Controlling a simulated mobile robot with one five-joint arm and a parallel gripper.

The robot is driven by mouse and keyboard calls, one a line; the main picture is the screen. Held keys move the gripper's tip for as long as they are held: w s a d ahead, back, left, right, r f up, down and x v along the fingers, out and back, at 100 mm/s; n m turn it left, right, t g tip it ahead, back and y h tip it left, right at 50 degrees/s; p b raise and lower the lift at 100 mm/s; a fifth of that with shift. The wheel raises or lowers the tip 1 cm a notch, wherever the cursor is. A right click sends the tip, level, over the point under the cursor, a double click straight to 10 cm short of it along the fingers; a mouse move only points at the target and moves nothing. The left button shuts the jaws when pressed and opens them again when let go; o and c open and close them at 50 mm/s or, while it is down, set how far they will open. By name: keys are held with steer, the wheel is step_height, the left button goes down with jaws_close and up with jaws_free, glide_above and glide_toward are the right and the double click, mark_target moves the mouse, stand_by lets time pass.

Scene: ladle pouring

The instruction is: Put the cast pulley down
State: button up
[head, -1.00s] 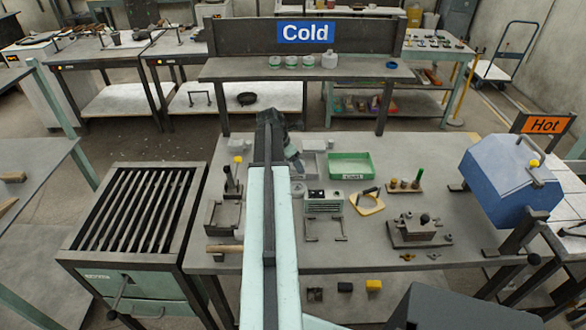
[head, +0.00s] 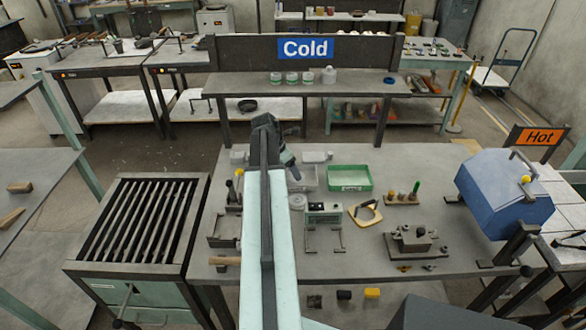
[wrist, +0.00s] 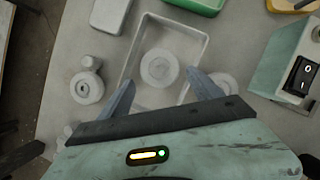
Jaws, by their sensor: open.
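A grey cast pulley (wrist: 160,67), a round disc with a hub, lies inside a shallow pale grey tray (wrist: 136,47) in the wrist view. My gripper (wrist: 163,93) is open, with its two fingers apart on either side just below the pulley in the picture. Nothing is between the fingertips. I cannot tell how high the fingers are above the tray.
Other round grey parts lie left (wrist: 87,88) and right (wrist: 222,82) of the tray. A green tray (head: 350,188) and a switch box (head: 323,209) stand close by. A blue box (head: 503,190) stands at the right edge.

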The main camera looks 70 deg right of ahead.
steer(key=p+v, duration=0.5)
steer(key=v, duration=0.2)
steer(key=shift+r, duration=0.2)
steer(key=shift+w+a, duration=0.1)
steer(key=w+a+f+m+t+y, duration=0.1)
steer(key=w+a+m, duration=0.2)
steer(key=w+a, duration=1.05)
steer(key=w+a+m+t, duration=0.1)
steer(key=w+a+m, duration=0.1)
steer(key=w+a, duration=1.2)
steer(key=a+f+m+y+b, duration=0.1)
steer(key=a+m, duration=0.5)
steer(key=a, duration=2.9)
steer(key=shift+w+a+f+t+y, duration=0.2)
steer(key=shift+a+f+t+y, duration=0.15)
steer(key=shift+f+y, duration=0.45)
